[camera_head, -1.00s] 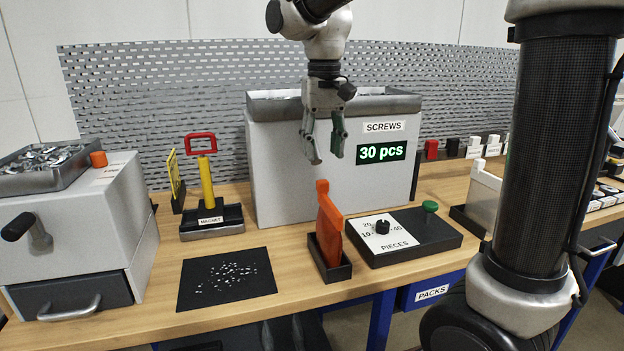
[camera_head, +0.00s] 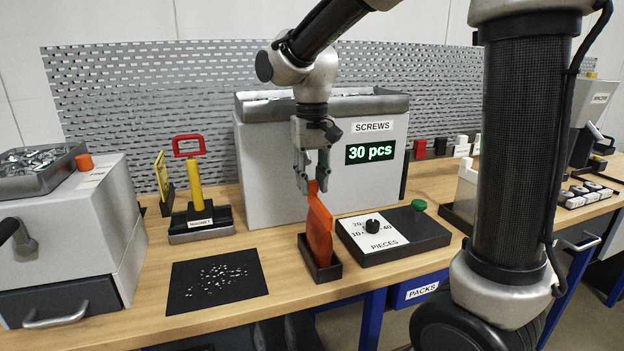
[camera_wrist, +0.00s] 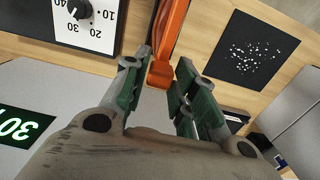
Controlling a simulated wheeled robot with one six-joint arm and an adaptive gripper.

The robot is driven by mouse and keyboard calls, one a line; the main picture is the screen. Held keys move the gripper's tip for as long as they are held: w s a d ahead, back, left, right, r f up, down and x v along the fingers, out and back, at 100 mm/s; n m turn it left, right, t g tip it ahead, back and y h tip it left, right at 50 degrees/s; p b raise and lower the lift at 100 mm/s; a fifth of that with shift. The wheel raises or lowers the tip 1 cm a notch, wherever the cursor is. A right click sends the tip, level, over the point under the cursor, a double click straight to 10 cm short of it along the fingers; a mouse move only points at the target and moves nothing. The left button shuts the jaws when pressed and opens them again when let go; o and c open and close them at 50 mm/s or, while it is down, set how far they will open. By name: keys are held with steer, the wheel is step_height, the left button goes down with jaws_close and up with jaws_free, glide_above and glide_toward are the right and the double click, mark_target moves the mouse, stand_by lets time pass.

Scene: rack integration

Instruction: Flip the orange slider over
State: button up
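An orange, flat, upright piece (camera_head: 319,232) with a narrow tab on top stands in a small black holder (camera_head: 332,272) at the bench's front. I take it as the orange slider, though a small orange knob (camera_head: 84,162) also sits on the grey box at the left. My gripper (camera_head: 312,186) points down over the holder, with its fingertips at the height of the tab. In the wrist view the green-padded fingers (camera_wrist: 155,85) are apart. The tab's end (camera_wrist: 161,75) shows between them, with a gap visible at the right finger. The piece's lower part is hidden in the holder.
A black mat (camera_head: 190,300) with small scattered screws lies to the left. A black PIECES dial box (camera_head: 430,238) stands close on the right. Behind stands the tall grey SCREWS bin (camera_head: 275,170) showing "30 pcs". A magnet tool (camera_head: 195,185) is at the back left.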

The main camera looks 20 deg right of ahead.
mark_target(327, 212)
jaws_close()
steer(key=s, duration=0.9)
steer(key=shift+s, duration=0.1)
steer(key=o, duration=0.6)
jaws_free()
steer(key=shift+r, duration=0.1)
step_height(327, 212, up, 12)
steer(key=shift+f, duration=0.1)
